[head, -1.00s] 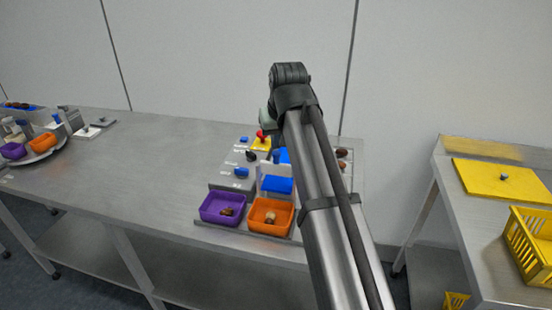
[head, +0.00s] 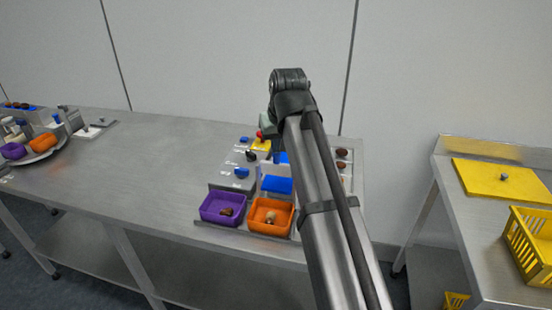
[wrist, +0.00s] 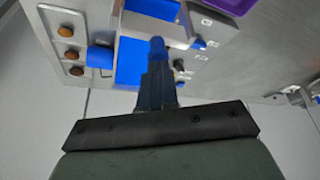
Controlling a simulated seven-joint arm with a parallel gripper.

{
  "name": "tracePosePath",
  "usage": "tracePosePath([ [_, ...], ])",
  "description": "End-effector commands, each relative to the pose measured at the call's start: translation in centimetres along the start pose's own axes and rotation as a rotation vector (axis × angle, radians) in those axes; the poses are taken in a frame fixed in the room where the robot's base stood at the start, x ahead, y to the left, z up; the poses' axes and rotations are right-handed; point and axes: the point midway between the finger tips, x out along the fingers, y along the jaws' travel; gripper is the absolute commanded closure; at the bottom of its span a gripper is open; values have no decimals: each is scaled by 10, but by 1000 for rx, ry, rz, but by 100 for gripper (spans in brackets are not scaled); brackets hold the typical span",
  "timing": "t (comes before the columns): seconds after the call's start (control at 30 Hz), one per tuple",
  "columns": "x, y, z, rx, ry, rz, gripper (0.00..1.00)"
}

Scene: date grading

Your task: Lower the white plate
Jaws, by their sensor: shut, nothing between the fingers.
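A pale, whitish panel (head: 277,169) shows by the blue tray (head: 277,185), behind the orange bin, partly hidden by my arm; I cannot tell its tilt. In the wrist view the blue tray (wrist: 132,62) lies beyond my fingers, and no white plate can be told apart clearly there. My gripper (wrist: 157,45) is shut and empty, its fingers pointing at the station beside the blue tray. In the head view its fingertips are hidden behind my arm.
A purple bin (head: 222,209) and an orange bin (head: 270,217) stand at the station's front edge. Blue knobs (head: 241,173) sit on the grey panel at left. Dates (head: 342,153) lie at right. The table's middle is clear.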

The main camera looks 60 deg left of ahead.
Motion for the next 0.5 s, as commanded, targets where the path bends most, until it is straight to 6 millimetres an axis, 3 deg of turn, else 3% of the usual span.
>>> tracePosePath([
  [0.5,15,0,7,0,0,0,100],
])
